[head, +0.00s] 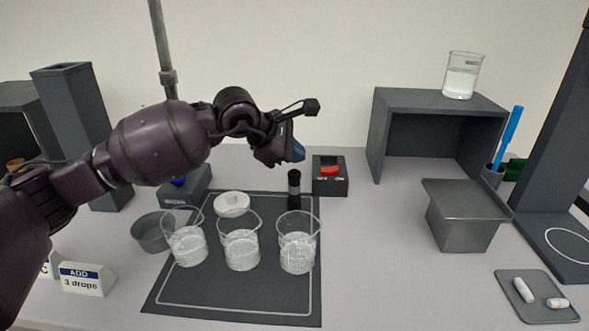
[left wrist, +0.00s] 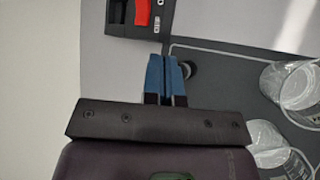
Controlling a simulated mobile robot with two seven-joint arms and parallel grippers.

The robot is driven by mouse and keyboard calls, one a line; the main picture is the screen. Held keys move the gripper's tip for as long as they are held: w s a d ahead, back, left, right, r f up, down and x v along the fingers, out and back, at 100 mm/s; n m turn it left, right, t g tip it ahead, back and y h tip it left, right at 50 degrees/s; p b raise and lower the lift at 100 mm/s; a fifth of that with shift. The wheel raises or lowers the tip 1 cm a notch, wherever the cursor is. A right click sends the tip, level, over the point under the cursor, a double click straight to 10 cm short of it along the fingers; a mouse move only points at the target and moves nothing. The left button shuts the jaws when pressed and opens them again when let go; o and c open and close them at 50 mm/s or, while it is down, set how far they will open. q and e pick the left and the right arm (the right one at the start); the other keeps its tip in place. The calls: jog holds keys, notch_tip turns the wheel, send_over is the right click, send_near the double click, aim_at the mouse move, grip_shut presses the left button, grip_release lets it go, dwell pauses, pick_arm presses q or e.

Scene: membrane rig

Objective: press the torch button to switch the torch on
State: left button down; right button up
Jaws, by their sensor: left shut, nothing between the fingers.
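The torch appears to be the small black upright cylinder (head: 294,190) with a grey band, standing at the back right of the dark mat. Its button cannot be made out. My left gripper (head: 297,152) has blue fingertips, shut and empty, above the torch and apart from it in the head view. In the left wrist view the shut fingertips (left wrist: 167,58) are beside a dark round top (left wrist: 188,69), probably the torch, partly hidden behind them. My right gripper is not in view.
A dark box with a red switch (head: 330,171) stands right behind the torch. Several glass beakers stand on the mat (head: 240,292), one close in front (head: 298,250). A white round lid (head: 231,203) lies to the left. A grey shelf (head: 440,101) stands at the back right.

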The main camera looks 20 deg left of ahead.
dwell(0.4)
pick_arm(q)
jog(key=shift+f, duration=0.15)
jog(key=shift+f, duration=0.3)
jog(key=shift+f, duration=0.1)
jog(key=shift+f, duration=0.15)
dwell(0.5)
jog(key=shift+f, duration=0.25)
jog(key=shift+r, duration=0.9)
